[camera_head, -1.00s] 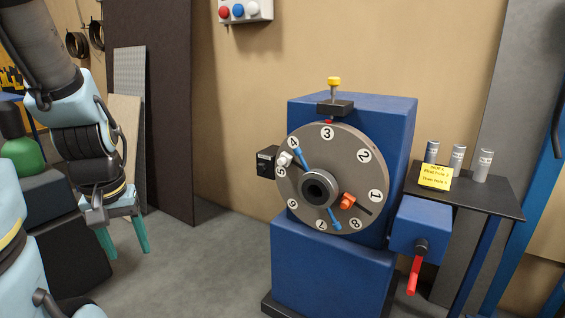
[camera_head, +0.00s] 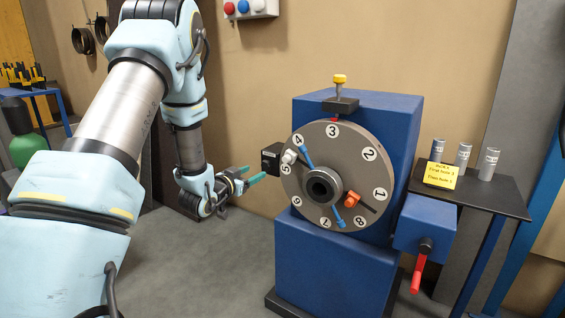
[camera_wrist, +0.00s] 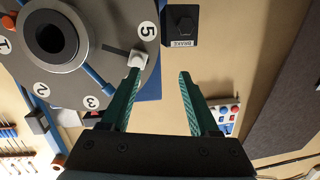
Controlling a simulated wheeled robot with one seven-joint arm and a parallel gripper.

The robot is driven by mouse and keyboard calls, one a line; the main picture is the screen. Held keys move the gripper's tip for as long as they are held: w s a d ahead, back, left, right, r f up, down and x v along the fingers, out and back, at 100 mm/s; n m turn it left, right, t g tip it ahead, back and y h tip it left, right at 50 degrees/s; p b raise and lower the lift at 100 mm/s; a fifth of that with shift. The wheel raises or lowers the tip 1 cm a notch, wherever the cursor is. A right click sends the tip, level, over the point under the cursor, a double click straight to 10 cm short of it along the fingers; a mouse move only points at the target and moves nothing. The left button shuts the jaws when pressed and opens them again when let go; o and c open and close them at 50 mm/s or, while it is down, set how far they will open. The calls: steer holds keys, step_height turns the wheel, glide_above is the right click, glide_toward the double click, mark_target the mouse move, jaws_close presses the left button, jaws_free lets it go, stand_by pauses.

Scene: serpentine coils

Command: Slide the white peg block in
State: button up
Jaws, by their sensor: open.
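The white peg block (camera_head: 289,156) sits on the face of the grey numbered disc (camera_head: 337,138), near the 5 at its left side. In the wrist view the white peg block (camera_wrist: 138,58) shows just beyond the tip of the left finger, not between the fingers. My gripper (camera_head: 254,177) is open and empty, left of the disc and a little lower than the block, with its teal fingers pointing toward the disc. In the wrist view my gripper (camera_wrist: 159,74) has its fingers wide apart. How far the block is pushed in cannot be told.
A black brake box (camera_head: 271,158) juts out at the disc's left edge, close to my gripper. The disc also carries an orange block (camera_head: 352,199) and blue rods. A yellow-topped plunger (camera_head: 340,80) stands above. A red handle (camera_head: 417,273) hangs lower right. A shelf (camera_head: 478,196) holds grey cylinders.

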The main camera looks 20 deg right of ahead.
mark_target(285, 160)
steer(key=w+d+p, duration=0.1)
steer(key=d, duration=0.2)
steer(key=w+d+m+h+p, duration=0.1)
steer(key=d, duration=0.3)
steer(key=w+d+h+p, duration=0.1)
steer(key=d, duration=0.3)
steer(key=shift+r+g, duration=0.15)
steer(key=shift+g, duration=0.15)
steer(key=shift+w+d, duration=0.45)
steer(key=shift+d, duration=0.15)
steer(key=shift+c, duration=0.2)
jaws_close()
stand_by(0.4)
